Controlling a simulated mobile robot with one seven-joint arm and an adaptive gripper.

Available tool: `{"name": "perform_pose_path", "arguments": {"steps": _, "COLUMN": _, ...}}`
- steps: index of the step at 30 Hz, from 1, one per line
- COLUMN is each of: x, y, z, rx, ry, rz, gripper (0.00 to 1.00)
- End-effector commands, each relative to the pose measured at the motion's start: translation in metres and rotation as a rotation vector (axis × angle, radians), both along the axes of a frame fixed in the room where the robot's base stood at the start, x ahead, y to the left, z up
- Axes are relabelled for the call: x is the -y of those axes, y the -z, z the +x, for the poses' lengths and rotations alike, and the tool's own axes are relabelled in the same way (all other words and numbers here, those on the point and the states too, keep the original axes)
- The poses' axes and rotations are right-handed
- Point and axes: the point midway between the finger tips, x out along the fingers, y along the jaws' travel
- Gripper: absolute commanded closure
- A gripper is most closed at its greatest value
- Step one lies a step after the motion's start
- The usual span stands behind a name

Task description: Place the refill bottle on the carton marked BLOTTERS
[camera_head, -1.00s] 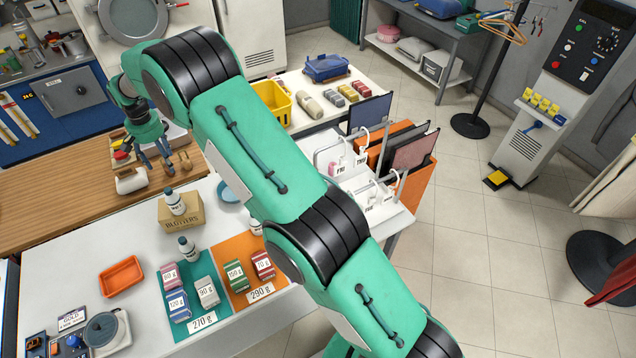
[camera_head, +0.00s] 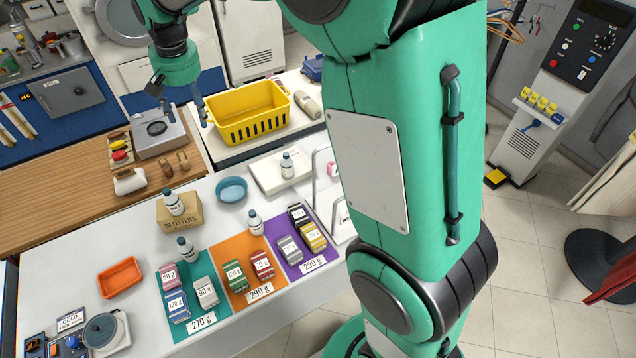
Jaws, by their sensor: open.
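The brown carton marked BLOTTERS (camera_head: 183,218) stands on the white table. A small white bottle with a dark cap (camera_head: 173,203) stands upright on top of it. Similar bottles stand at the teal mat's back edge (camera_head: 187,249), at the orange mat's back edge (camera_head: 255,223) and on a white flat box (camera_head: 287,166). Their labels are too small to read, so I cannot tell which is the refill bottle. My gripper (camera_head: 184,108) is open and empty, above and behind the carton, near the grey scale and the yellow basket. It touches no bottle.
A yellow basket (camera_head: 252,115) stands right of my gripper. A grey scale (camera_head: 158,137) and stamps sit on the wooden counter. A blue bowl (camera_head: 231,189) is right of the carton. Labelled packs fill the coloured mats. The white table is clear left of the carton.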

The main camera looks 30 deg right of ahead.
Motion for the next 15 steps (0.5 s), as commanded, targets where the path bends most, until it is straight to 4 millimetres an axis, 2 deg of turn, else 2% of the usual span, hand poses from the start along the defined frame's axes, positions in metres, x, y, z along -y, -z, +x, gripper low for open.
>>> {"name": "perform_pose_path", "arguments": {"steps": 1, "x": 0.008, "y": -0.011, "z": -0.013, "rx": 0.011, "ry": -0.001, "rz": 0.001, "gripper": 0.38}}
{"name": "perform_pose_path", "arguments": {"steps": 6, "x": 0.029, "y": -0.037, "z": -0.054, "rx": 0.041, "ry": -0.009, "rz": -0.002, "gripper": 0.38}}
{"name": "perform_pose_path", "arguments": {"steps": 15, "x": 0.063, "y": -0.069, "z": -0.130, "rx": 0.093, "ry": -0.022, "rz": -0.007, "gripper": 0.38}}
